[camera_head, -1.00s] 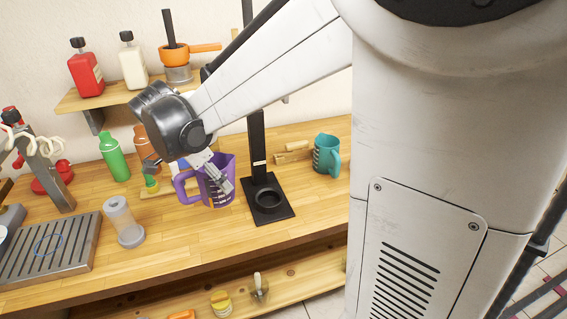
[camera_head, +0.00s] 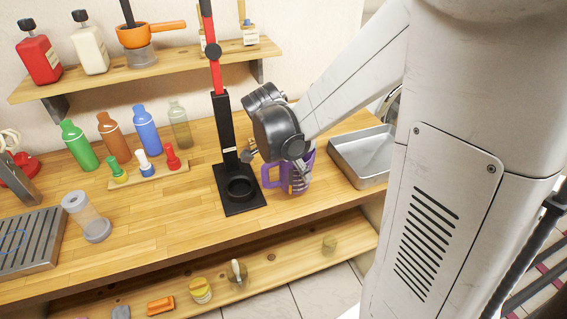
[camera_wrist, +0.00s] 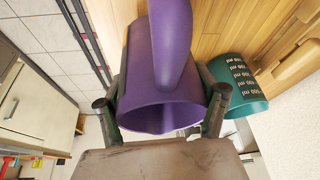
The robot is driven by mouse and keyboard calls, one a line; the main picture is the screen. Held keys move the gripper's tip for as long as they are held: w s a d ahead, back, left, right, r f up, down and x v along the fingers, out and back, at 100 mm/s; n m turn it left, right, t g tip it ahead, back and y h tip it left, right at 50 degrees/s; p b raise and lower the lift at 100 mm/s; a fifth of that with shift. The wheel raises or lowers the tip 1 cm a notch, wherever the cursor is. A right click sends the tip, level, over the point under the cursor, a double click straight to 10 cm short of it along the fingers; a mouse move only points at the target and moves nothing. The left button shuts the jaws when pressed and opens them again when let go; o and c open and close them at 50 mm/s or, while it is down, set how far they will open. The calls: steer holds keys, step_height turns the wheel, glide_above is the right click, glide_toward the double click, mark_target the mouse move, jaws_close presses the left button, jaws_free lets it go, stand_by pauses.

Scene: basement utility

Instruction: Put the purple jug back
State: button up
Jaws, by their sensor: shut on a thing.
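The purple jug (camera_head: 271,176) is to the right of the black stand in the head view, over or on the wooden counter. I cannot tell whether its base touches the wood. My gripper (camera_head: 299,180) is shut on the jug, and the wrist hides part of it. In the wrist view the jug (camera_wrist: 160,85) fills the middle, its handle pointing up the picture, with a finger of my gripper (camera_wrist: 165,108) on each side. A teal jug with white markings (camera_wrist: 245,86) is close on the right there; it is hidden in the head view.
The black stand (camera_head: 240,204) with its red upper post is just left of the purple jug. A metal tray (camera_head: 362,158) lies to the right. Several bottles (camera_head: 146,132) and small stampers on a board (camera_head: 146,168) stand further left. A shelf (camera_head: 200,57) hangs above; the front-middle counter is clear.

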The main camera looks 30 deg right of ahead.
steer(key=shift+f, duration=1.55)
steer(key=shift+f, duration=0.15)
steer(key=o, duration=1.9)
